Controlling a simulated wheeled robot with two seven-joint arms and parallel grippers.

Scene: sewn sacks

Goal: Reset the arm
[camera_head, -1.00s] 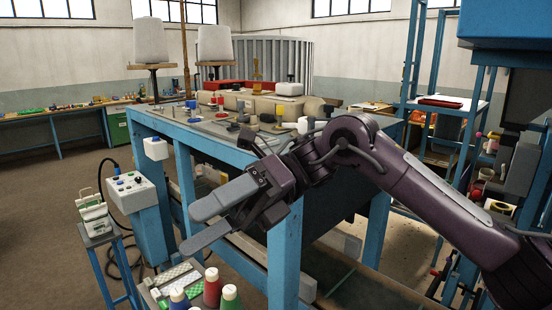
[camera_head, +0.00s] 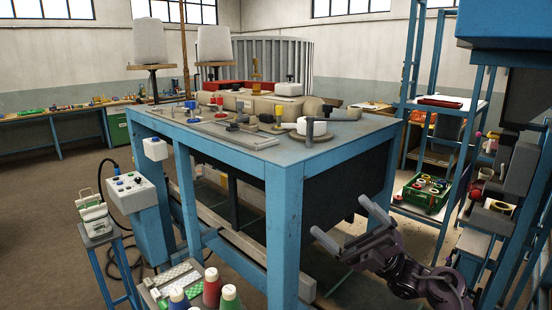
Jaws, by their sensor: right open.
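My right gripper (camera_head: 345,226) is at the lower right in the head view, in front of the dark right side of the blue workbench. Its two grey fingers point up and to the left and stand apart, with nothing between them. My right arm (camera_head: 425,281) is low, with only its wrist part showing at the bottom edge. My left gripper is not in view.
The blue workbench (camera_head: 284,172) carries several sewing machine parts on its top. A green crate (camera_head: 424,196) sits on the blue rack at right.

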